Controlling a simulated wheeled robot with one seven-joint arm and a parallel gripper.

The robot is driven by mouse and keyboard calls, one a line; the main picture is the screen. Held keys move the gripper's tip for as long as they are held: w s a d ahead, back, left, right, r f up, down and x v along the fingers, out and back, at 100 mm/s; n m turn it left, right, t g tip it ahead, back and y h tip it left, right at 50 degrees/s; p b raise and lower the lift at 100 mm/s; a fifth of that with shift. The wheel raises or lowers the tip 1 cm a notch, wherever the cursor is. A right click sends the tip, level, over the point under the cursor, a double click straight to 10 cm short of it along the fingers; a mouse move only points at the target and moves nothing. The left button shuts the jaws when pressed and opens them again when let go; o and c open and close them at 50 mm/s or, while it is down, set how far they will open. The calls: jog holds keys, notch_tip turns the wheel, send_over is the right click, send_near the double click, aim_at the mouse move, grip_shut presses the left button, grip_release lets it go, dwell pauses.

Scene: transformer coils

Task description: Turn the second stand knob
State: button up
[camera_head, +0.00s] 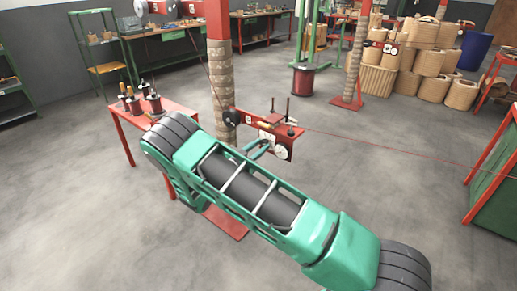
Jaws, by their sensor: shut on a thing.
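A red winding stand (284,138) is fixed to the wrapped post in the middle of the head view. It bears a dark round wheel (231,116) at its left end, two thin upright rods and a white dial (282,153) at its lower right. My green arm crosses the foreground, and my gripper (257,148) is at the front face of the stand, left of the dial. It appears shut on a small stand knob, which the fingers mostly hide. The knob's angle cannot be made out.
A red table (178,106) with several small coils stands to the left of the stand. A thin red line runs right from the stand. Stacked tan coils (410,75) stand at the back right, and a green-sided bench (497,190) at the right edge.

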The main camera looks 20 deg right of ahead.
jog(key=shift+w, duration=0.1)
jog(key=o, duration=1.1)
jog(key=shift+c, duration=0.2)
jog(key=v, duration=1.1)
jog(key=shift+w+f, duration=0.1)
